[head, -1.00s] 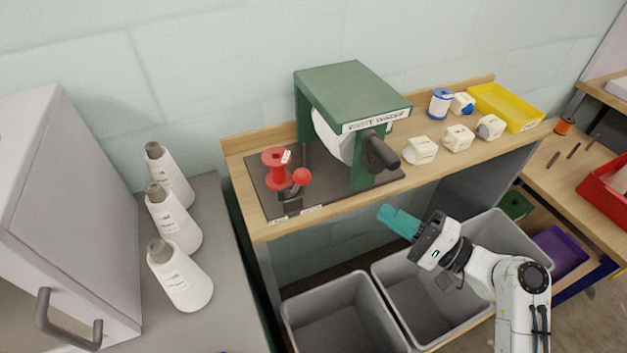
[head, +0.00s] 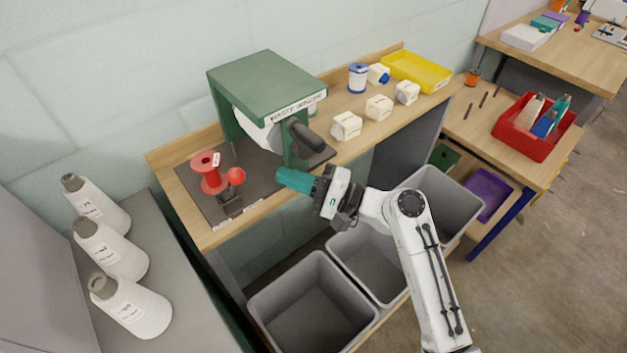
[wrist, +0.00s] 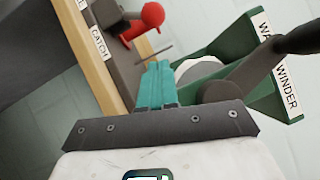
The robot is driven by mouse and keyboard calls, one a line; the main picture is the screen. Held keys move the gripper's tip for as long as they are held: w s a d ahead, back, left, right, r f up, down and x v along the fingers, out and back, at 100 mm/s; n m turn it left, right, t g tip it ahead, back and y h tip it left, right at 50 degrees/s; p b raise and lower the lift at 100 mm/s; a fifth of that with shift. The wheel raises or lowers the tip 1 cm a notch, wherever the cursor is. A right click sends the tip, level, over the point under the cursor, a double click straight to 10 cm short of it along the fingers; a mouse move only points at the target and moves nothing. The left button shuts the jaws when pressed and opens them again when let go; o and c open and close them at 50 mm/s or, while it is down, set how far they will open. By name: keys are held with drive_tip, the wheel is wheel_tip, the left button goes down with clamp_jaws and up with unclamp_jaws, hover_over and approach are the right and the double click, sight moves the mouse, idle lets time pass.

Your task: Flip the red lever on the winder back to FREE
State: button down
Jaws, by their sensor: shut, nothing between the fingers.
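The green winder (head: 262,85) stands on the wooden bench, with a dark crank handle (head: 306,138) at its front. The lever with a red ball knob (head: 235,177) rises from a dark block (head: 230,203) on the dark base plate, beside a red spool (head: 209,174). In the wrist view the red knob (wrist: 152,14) is at the top, next to a label reading CATCH (wrist: 99,42); the neighbouring label is cut off. My gripper (head: 282,178), with teal fingers, is shut and empty. It points left toward the knob from the right, apart from it, just below the crank.
White blocks (head: 379,107), a blue spool (head: 357,77) and a yellow tray (head: 418,70) sit on the bench to the right. Grey bins (head: 314,300) stand below. White cones (head: 110,248) stand at left. A red bin (head: 535,125) is on the far-right table.

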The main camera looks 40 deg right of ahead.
sight(233, 188)
drive_tip(key=w+a, duration=0.1)
drive_tip(key=w+a+r+p, duration=0.1)
drive_tip(key=a, duration=0.1)
drive_tip(key=shift+a+r, duration=0.1)
drive_tip(key=shift+a, duration=0.1)
drive_tip(key=shift+a+r, duration=0.1)
drive_tip(key=shift+a, duration=0.55)
drive_tip(key=shift+w+r+p, duration=0.1)
drive_tip(key=shift+w+p, duration=0.05)
drive_tip(key=shift+p, duration=0.2)
